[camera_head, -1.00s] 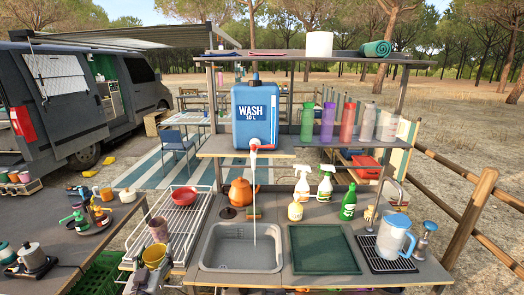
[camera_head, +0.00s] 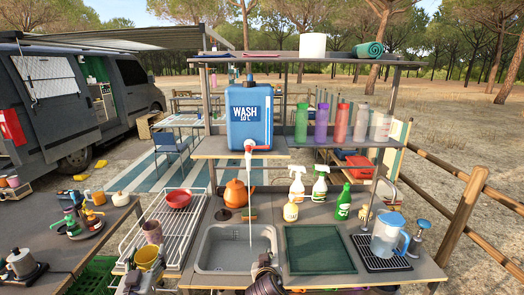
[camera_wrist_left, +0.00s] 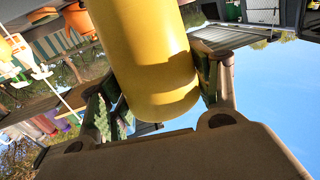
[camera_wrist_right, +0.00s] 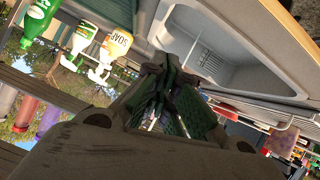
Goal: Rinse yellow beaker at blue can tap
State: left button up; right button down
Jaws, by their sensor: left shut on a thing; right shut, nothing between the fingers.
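The yellow beaker (camera_head: 146,256) is held in my left gripper (camera_head: 142,270), left of the sink by the white rack. In the left wrist view the yellow beaker (camera_wrist_left: 150,65) fills the space between the fingers. The blue can (camera_head: 249,118), marked WASH, stands on a shelf above the sink (camera_head: 215,262). A thin stream runs from its tap (camera_head: 249,146) down into the sink. My right gripper (camera_head: 264,262) is at the sink's front edge, shut and empty; in the right wrist view its fingers (camera_wrist_right: 165,85) meet.
A mauve cup (camera_head: 153,232) and a red bowl (camera_head: 178,198) sit on the white rack (camera_head: 190,228).

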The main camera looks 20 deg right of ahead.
pick_arm(q)
jog(key=shift+w+r, duration=0.35)
jog(key=shift+w, duration=0.05)
jog(key=shift+w+a+r+b, duration=0.15)
jog(key=shift+w+r+b, duration=0.1)
jog(key=shift+w+b, duration=0.05)
pick_arm(e)
jog(key=w+a+r+m+t+h, duration=0.1)
jog(key=a+r+m+t+h, duration=0.1)
jog(key=r, duration=1.3)
jog(key=w+a+r+m+t+h, duration=0.2)
jog(key=r+t+h, duration=0.1)
jog(key=r, duration=1.3)
jog(key=shift+t, duration=0.8)
jog(key=shift+w+r, duration=0.1)
jog(key=shift+w, duration=0.05)
pick_arm(q)
jog(key=shift+r+p, duration=2.7)
jog(key=shift+r, duration=0.05)
pick_arm(e)
jog(key=x, duration=1.3)
jog(key=shift+w+d, duration=0.2)
jog(key=shift+w, duration=0.1)
pick_arm(q)
jog(key=shift+f, duration=0.2)
